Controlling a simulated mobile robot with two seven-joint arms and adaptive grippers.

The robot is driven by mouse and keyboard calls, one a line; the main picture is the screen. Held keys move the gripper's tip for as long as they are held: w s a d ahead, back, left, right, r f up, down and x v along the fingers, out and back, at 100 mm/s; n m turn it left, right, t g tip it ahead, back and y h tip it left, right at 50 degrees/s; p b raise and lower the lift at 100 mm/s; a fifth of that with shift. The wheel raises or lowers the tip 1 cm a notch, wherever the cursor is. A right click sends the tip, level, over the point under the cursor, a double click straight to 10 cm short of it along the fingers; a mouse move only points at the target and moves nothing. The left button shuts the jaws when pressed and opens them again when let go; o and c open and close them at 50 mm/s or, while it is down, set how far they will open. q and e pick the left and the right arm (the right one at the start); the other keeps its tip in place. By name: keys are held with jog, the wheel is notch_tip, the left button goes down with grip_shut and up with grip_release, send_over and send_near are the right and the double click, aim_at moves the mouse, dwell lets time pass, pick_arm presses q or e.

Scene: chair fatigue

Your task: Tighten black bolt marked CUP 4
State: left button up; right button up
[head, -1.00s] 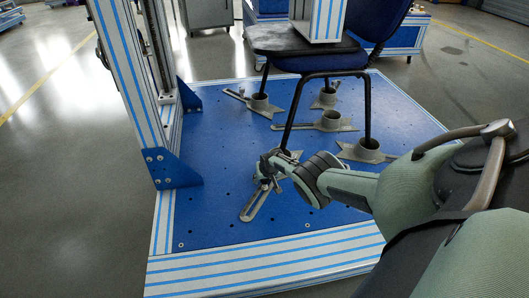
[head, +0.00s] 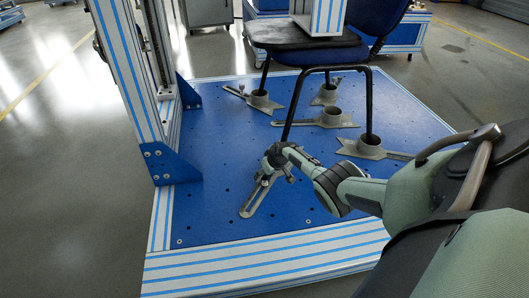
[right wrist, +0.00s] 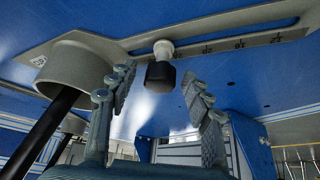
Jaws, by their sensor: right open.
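In the right wrist view a black-headed bolt (right wrist: 160,75) with a pale metal collar stands on a grey slotted bracket (right wrist: 230,43). The bracket's round cup (right wrist: 72,68) is beside it, with a black chair leg (right wrist: 42,135) in it. In the head view the slotted arm (head: 256,201) shows below the gripper, which hides the bolt and most of the cup. My left gripper is out of view.
A chair (head: 305,45) stands on the blue perforated plate (head: 215,215), its legs among several other grey cup brackets, one at right (head: 369,147). A striped frame post (head: 125,75) rises at left. The plate's front left is clear.

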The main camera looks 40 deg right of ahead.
jog(key=shift+d+f+n+y+b, duration=0.2)
jog(key=shift+n+y+b, duration=0.3)
jog(key=shift+n+b, duration=0.65)
jog(key=shift+r, duration=0.15)
jog(key=shift+n+y, duration=0.5)
jog(key=shift+n, duration=0.25)
jog(key=shift+c, duration=0.2)
